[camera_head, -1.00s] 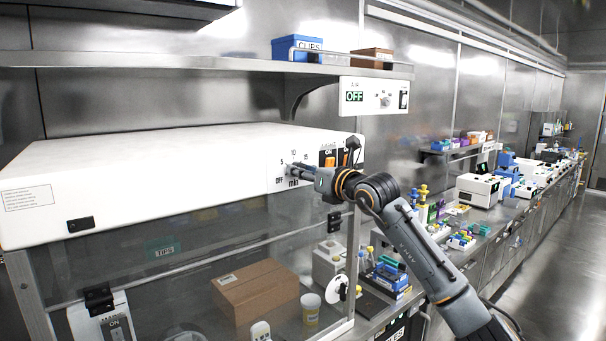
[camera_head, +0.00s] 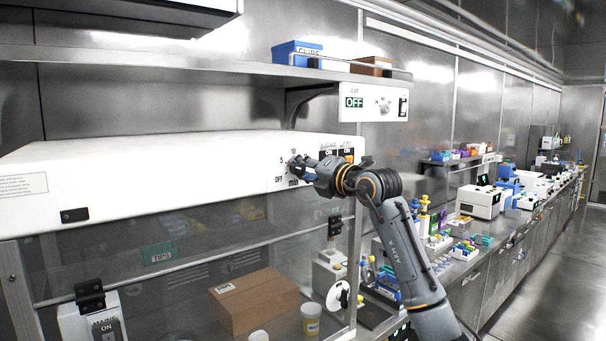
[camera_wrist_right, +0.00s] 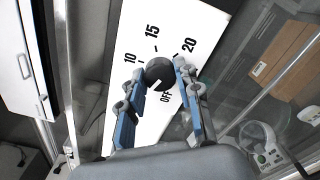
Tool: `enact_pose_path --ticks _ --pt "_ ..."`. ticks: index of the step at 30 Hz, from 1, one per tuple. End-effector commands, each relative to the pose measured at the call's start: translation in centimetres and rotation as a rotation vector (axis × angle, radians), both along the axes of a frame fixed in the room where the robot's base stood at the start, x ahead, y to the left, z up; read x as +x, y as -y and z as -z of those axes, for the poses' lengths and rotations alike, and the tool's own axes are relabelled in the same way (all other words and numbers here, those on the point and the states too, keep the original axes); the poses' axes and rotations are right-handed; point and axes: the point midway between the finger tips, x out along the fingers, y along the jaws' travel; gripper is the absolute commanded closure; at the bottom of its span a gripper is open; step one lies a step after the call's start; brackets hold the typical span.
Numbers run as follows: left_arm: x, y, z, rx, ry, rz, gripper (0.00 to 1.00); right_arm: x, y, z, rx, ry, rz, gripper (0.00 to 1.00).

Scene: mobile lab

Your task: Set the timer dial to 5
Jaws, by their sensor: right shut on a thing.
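The black round timer dial (camera_wrist_right: 159,72) sits on the white panel (camera_wrist_right: 125,50) of the hood. The numbers 10, 15, 20 and the word OFF show around it; I cannot see the 5 in the right wrist view. A pale mark shows on the dial's lower side, but I cannot tell its exact reading. My right gripper (camera_wrist_right: 157,75) is shut on the dial, a blue-padded finger on either side. In the head view the right gripper (camera_head: 296,164) covers the dial, with 5, 10 and OFF visible beside it. My left gripper is not in view.
Orange-and-black switches (camera_head: 341,153) sit right of the dial, close to my right wrist. A shelf (camera_head: 200,66) with a blue clips box (camera_head: 297,53) runs above. Below the hood front (camera_head: 140,185) is clear glass. The bench to the right is crowded.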

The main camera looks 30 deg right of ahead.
Motion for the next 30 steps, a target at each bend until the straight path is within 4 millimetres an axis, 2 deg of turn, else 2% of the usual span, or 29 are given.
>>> enact_pose_path --ticks 12,27,28,30 --pt "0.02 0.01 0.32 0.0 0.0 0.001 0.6 0.0 0.03 0.0 0.158 -0.012 0.001 0.98" --pt "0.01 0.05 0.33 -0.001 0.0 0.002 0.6 0.0 0.04 0.0 0.171 -0.013 0.001 0.98" --pt "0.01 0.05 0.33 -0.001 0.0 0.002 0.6 0.0 0.04 0.0 0.171 -0.013 0.001 0.61" --pt "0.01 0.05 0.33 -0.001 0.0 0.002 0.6 0.0 0.03 -0.01 0.171 -0.013 0.001 0.47"
